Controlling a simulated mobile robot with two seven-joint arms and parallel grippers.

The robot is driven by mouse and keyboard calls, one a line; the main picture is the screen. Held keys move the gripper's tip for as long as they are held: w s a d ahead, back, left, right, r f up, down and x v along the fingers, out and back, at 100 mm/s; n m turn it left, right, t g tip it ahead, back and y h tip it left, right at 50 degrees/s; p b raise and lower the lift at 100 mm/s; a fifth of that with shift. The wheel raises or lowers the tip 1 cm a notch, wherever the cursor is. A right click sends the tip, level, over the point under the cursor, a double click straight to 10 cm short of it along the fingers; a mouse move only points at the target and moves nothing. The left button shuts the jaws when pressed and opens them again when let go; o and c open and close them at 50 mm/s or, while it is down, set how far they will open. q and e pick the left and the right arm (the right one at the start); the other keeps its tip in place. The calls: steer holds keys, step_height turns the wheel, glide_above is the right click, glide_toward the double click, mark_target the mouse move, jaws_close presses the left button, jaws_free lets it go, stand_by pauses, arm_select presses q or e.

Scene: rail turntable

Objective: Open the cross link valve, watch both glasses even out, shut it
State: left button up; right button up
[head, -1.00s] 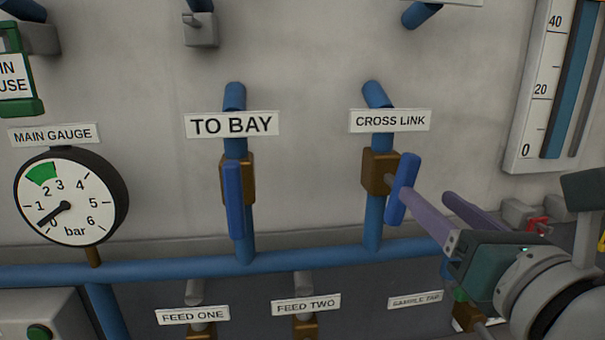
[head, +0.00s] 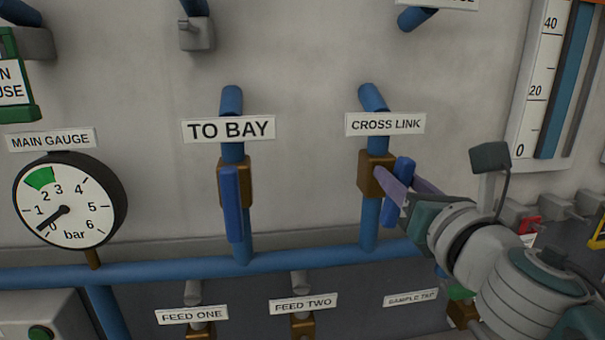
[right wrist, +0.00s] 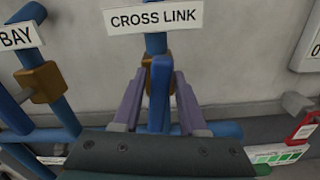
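The cross link valve has a brown body (head: 370,176) on a blue upright pipe, under the CROSS LINK label (head: 385,124). Its blue handle (head: 404,172) stands roughly upright and also shows in the right wrist view (right wrist: 160,85). My right gripper (right wrist: 159,88) is open, with its purple fingers on either side of the handle and narrow gaps visible. In the head view the right gripper (head: 402,186) partly covers the handle. A sight glass (head: 567,85) with a blue column and a 0–40 scale is at the upper right, its top cut off. My left gripper is not in view.
The TO BAY valve handle (head: 232,203) hangs upright to the left. The main gauge (head: 70,205) reads near zero. FEED ONE (head: 192,315), FEED TWO (head: 303,303) and SAMPLE TAP (head: 410,298) labels lie below the horizontal blue pipe (head: 300,259).

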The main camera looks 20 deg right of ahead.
steer(key=c, duration=0.6)
steer(key=shift+m, duration=0.3)
steer(key=m, duration=0.1)
steer(key=m+b, duration=0.1)
steer(key=m, duration=0.1)
steer(key=shift+s+d+f, duration=0.1)
steer(key=shift+d+f, duration=0.1)
steer(key=shift+d, duration=0.1)
steer(key=m, duration=0.3)
steer(key=m+b, duration=0.1)
steer(key=m, duration=0.1)
steer(key=shift+d+f, duration=0.25)
steer(key=shift+d, duration=0.05)
steer(key=shift+s+d+f+m+b, duration=0.1)
steer(key=shift+f+m+b, duration=0.15)
steer(key=shift+m, duration=1)
steer(key=shift+w+d+f+m+b, duration=0.1)
steer(key=shift+m+b, duration=0.1)
steer(key=shift+m, duration=1)
steer(key=shift+s+f+m+b, duration=0.1)
steer(key=shift+f+m+b, duration=0.15)
steer(key=shift+m, duration=1)
